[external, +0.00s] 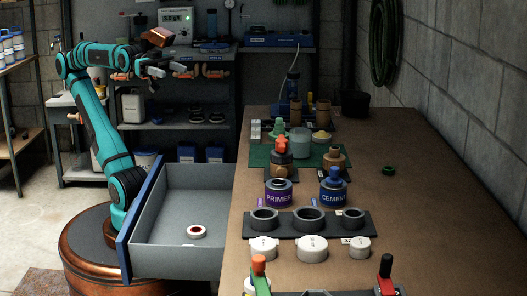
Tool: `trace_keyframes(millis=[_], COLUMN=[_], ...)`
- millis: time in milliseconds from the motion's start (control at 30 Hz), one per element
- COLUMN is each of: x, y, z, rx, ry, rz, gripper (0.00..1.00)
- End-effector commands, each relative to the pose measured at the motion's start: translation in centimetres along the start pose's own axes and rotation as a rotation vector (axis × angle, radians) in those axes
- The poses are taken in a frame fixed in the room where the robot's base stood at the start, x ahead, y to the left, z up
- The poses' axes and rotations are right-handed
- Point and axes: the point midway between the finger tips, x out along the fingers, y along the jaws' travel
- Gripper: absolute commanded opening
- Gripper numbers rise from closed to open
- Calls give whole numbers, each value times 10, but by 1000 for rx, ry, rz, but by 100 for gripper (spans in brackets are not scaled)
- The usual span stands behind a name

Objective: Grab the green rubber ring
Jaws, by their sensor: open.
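A small dark green ring (388,170) lies flat on the wooden bench top, on the right side toward the wall, with bare wood around it. My gripper (181,69) is raised at the upper left, in front of the back shelves. It is open, and I see nothing between its fingers. It is far to the left of the ring and well above the bench.
An open grey drawer (165,250) with a white-and-red ring (197,232) inside juts left from the bench (430,235). Primer (278,192) and cement (333,190) cans, fittings and a green mat (258,155) crowd the bench's left half. Its right side is mostly clear.

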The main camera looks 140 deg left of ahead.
Motion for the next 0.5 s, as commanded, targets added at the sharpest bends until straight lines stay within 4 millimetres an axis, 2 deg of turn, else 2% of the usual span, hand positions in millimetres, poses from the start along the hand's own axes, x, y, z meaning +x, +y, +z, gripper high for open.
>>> trace_keyframes(millis=[167,500], x=[17,98], y=[-4,-28], z=[-9,-41], rx=[-13,-82], ry=[-41,-229], rz=[-13,-83], gripper=[56,56])
